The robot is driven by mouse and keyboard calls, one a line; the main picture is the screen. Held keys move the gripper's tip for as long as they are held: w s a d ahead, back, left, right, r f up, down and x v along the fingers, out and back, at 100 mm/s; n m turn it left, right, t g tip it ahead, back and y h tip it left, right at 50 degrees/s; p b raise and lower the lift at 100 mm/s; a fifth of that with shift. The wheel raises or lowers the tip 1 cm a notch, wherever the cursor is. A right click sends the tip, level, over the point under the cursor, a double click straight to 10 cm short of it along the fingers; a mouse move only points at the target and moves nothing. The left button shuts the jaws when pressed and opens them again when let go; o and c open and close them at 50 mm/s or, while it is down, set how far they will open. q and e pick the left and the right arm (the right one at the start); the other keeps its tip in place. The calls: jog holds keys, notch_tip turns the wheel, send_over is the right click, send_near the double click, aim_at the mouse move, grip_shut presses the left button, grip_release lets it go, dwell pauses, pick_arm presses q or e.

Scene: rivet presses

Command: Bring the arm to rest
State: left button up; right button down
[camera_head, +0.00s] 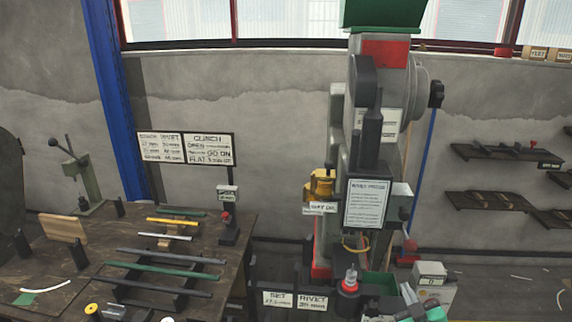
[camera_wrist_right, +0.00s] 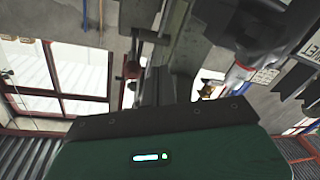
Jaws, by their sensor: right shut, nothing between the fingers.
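My right gripper (camera_head: 408,294) shows at the bottom edge of the head view, right of the press foot. Its green and white body is partly cut off by the frame edge. Its fingers are shut with nothing between them. In the right wrist view a dark green housing with a small lit display fills the bottom; the fingers cannot be made out clearly there. My left gripper is not in the head view.
The grey rivet press (camera_head: 365,150) stands in the middle. A workbench (camera_head: 75,290) with rods and a hand press (camera_head: 85,180) is at left. Wall shelves (camera_head: 490,201) hang at right.

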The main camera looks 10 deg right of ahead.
jog(key=s+a+f+m+g+y, duration=0.1)
jog(key=s+a+f+g, duration=0.3)
jog(key=s, duration=0.7)
jog(key=s+a+f+m+g, duration=0.1)
jog(key=s+a+f+g, duration=0.2)
jog(key=s+a+g, duration=0.5)
jog(key=s+a+f+g+y, duration=0.1)
jog(key=s+a+f+g, duration=0.2)
jog(key=s, duration=1)
notch_tip(320, 180, down, 29)
jog(key=s+d+f+g, duration=0.2)
jog(key=s+d+f, duration=0.1)
jog(key=s+f, duration=1.6)
notch_tip(320, 180, down, 3)
jog(key=shift+d+r, duration=0.2)
